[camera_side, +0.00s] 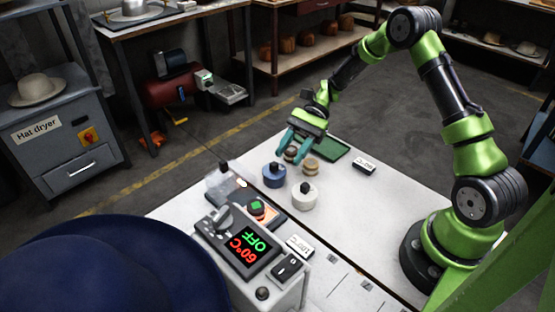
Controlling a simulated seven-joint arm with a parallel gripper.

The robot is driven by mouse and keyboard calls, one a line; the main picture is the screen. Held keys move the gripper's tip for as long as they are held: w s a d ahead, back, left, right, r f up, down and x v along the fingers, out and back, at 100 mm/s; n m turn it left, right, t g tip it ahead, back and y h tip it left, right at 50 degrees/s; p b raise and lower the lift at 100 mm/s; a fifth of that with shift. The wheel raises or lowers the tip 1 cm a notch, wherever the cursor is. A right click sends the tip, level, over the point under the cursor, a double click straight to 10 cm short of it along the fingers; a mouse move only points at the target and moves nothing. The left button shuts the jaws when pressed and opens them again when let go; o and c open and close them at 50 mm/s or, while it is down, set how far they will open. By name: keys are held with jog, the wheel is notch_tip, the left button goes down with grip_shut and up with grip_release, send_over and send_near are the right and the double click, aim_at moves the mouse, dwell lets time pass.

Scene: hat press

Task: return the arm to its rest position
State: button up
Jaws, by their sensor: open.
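My gripper (296,145) is at the middle of the view, pointing down and to the left over the far side of the white table (352,226). Its two teal fingers are apart, with no object visible held between them. A dark-topped small object (290,153) sits just beneath the fingers; whether they touch it cannot be told. My green and black arm reaches up from its base at the right, bends high at the top right and comes down to the gripper.
A blue weight-like piece (274,176), a white one (304,197) and a tan one (311,165) stand near the gripper. A large dark blue shape (105,265) fills the lower left.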

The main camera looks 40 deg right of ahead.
jog(key=s+a+r+n+t+h, duration=0.1)
jog(key=s+r+n+t+h, duration=0.8)
jog(key=s+r, duration=0.7)
notch_tip(320, 180, up, 4)
jog(key=shift+s+f+n+h, duration=0.2)
jog(key=shift+s+n+h, duration=0.15)
jog(key=shift+n+h, duration=0.6)
